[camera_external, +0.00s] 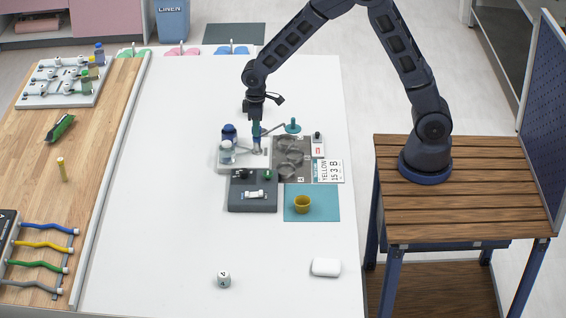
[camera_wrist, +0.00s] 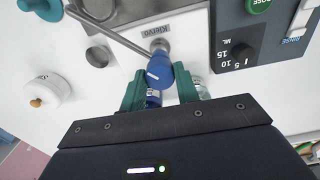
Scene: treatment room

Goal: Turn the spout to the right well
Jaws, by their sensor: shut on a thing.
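A thin grey metal spout (camera_wrist: 112,32) runs from a round metal post on a white base (camera_wrist: 180,30) marked "Kiervo" toward the upper left of the wrist view. In the external view the spout (camera_external: 273,131) points right and slightly back. A blue handle (camera_wrist: 158,74) stands at the post. My gripper (camera_wrist: 160,80) has its teal fingers on either side of this handle and is shut on it. In the external view my gripper (camera_external: 257,138) reaches straight down to the base. I cannot clearly make out the left and right wells.
A dark control box (camera_external: 240,205) with knob, green button and switch stands in front of the base. A blue bottle (camera_external: 229,131) and a teal stand (camera_external: 293,126) are close by. The front tabletop is mostly clear.

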